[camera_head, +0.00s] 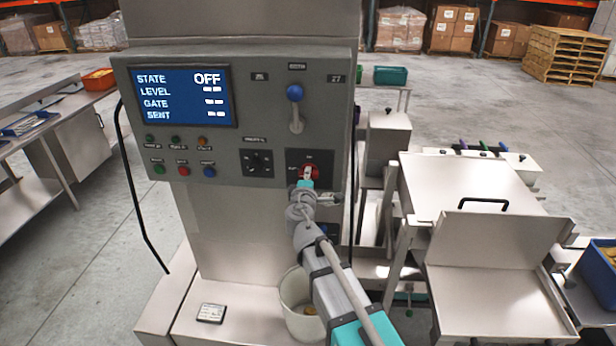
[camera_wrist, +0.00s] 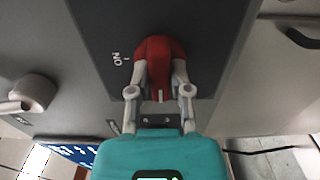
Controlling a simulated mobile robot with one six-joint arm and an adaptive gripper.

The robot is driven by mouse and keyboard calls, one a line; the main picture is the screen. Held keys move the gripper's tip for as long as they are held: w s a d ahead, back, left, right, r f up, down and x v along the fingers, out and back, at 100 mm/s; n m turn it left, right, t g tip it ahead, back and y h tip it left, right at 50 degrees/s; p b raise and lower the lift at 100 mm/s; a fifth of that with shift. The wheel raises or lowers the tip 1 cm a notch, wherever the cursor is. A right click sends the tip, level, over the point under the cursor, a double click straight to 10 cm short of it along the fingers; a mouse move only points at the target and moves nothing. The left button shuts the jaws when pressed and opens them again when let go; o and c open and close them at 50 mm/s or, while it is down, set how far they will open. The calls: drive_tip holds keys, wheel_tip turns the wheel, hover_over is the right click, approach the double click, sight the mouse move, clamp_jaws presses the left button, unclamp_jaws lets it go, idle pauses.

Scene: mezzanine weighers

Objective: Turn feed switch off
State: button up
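The red rotary switch (camera_head: 309,172) sits on a dark plate at the lower right of the grey control panel (camera_head: 222,153). In the wrist view the red switch (camera_wrist: 158,52) fills the top middle, with an upside-down "ON" label (camera_wrist: 117,58) on its left. My gripper (camera_head: 306,177) is at the switch. In the wrist view the two fingers of my gripper (camera_wrist: 160,74) are closed around the red handle, one on each side. A white line on the handle points down toward my gripper. The panel screen (camera_head: 181,96) reads STATE OFF, with dashes for the other lines.
A blue-knobbed lever (camera_head: 295,93) is above the switch, and a black selector (camera_head: 257,163) is to its left. Small coloured buttons (camera_head: 182,170) line the panel's lower left. A pale bucket (camera_head: 297,312) stands below my arm. A steel machine with a handled lid (camera_head: 483,201) is at the right.

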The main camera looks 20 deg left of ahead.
drive_tip(key=o, duration=0.4)
drive_tip(key=shift+o, duration=0.2)
drive_tip(key=v, duration=1.2)
idle(0.4)
